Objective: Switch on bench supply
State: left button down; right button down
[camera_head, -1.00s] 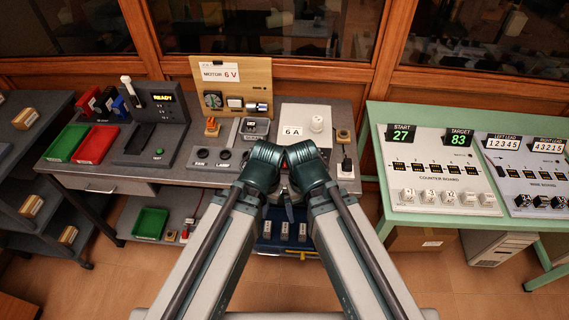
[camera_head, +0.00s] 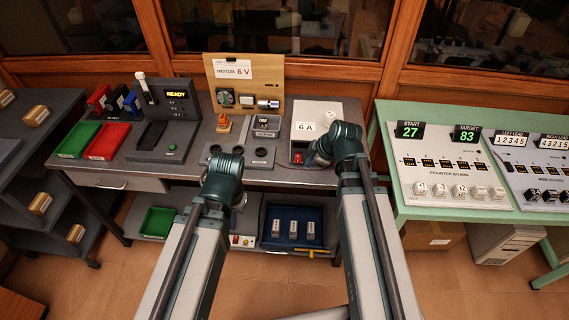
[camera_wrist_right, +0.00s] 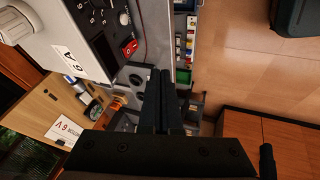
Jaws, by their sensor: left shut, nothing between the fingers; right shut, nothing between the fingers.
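The bench supply (camera_head: 322,113) is a pale box labelled 6 A, with a round knob on top, on the back bench. A red switch (camera_head: 298,157) shows at its front left, beside my right gripper (camera_head: 313,159). In the right wrist view the supply (camera_wrist_right: 60,22) fills the upper left, with its red switch (camera_wrist_right: 130,47) on the dark panel. My right gripper (camera_wrist_right: 161,90) is shut and empty, its fingertips below the switch in that picture and apart from it. My left gripper (camera_head: 239,202) is shut and empty by the bench's front edge, partly hidden by its wrist.
A wooden MOTOR 6 V board (camera_head: 245,75) stands behind, left of the supply. A black READY device (camera_head: 170,125) and red and green trays (camera_head: 107,141) stand farther left. A green-framed counter table (camera_head: 385,150) is on the right. A blue tray (camera_head: 293,212) lies below.

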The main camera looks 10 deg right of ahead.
aim_at(298, 158)
pick_arm(q)
jog(key=shift+s+a, duration=0.15)
jog(key=shift+a, duration=0.4)
pick_arm(e)
jog(key=shift+w+d+r+n, duration=0.2)
jog(key=shift+w+n, duration=0.2)
jog(key=shift+w, duration=0.1)
pick_arm(q)
jog(key=shift+f, duration=0.15)
pick_arm(e)
jog(key=shift+f, duration=0.15)
